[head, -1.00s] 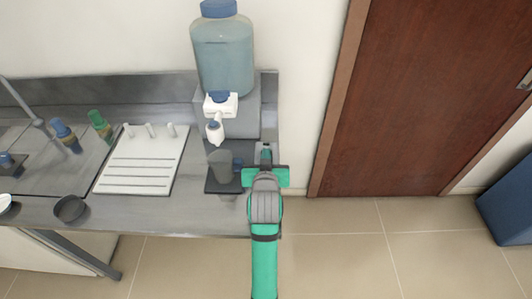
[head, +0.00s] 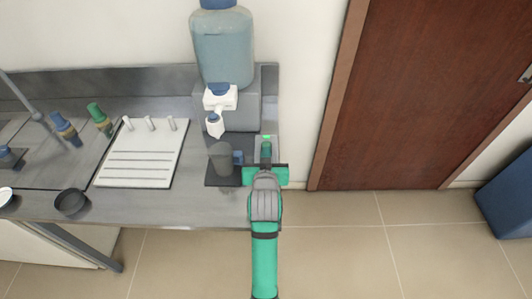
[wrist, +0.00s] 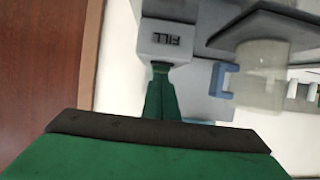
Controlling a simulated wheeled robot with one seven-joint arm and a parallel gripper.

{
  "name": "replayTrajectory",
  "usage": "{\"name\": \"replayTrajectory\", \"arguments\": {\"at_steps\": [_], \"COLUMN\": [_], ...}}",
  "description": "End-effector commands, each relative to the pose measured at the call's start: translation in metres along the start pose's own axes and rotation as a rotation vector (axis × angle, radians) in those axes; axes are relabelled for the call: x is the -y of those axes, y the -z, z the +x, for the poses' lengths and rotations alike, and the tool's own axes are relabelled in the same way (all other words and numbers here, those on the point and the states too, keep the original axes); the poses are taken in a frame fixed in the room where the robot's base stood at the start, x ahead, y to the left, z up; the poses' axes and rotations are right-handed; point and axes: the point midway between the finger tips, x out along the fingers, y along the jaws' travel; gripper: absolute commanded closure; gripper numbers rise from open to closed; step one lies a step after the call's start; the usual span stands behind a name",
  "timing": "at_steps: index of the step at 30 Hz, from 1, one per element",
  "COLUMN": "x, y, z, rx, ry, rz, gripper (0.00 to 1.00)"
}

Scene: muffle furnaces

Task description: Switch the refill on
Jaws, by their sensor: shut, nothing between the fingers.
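A small grey box marked FILL (wrist: 165,40) shows upside down in the wrist view. In the head view the box (head: 273,152) stands on the bench right of the cup, with a small green spot at its top. My gripper (head: 266,152) is shut and empty over the box. In the wrist view its fingertips (wrist: 161,68) are at the edge of the box just below the label; they hide whatever is under them, and I cannot tell whether they touch. A water bottle (head: 222,45) stands upside down on a grey stand above a white tap (head: 220,97).
A clear cup (head: 221,160) with a blue handle (wrist: 222,80) stands on a dark tray (head: 222,181), close beside my gripper.

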Motion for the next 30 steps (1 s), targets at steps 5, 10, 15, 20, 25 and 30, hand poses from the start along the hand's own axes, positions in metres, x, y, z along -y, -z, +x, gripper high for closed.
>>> {"name": "replayTrajectory", "arguments": {"at_steps": [5,10,15,20,25,30], "x": [0.000,0.000,0.000,0.000,0.000,0.000], "y": [0.005,0.012,0.014,0.014,0.018,0.036], "z": [-0.002,-0.004,-0.006,-0.006,-0.007,-0.016], "rx": [0.000,0.000,0.001,0.001,-0.001,-0.004], "ry": [0.000,0.000,0.000,0.000,0.000,0.000], "rz": [0.000,0.000,0.000,0.000,0.000,0.000], "gripper": [1.00,1.00,1.00,1.00,1.00,1.00]}}
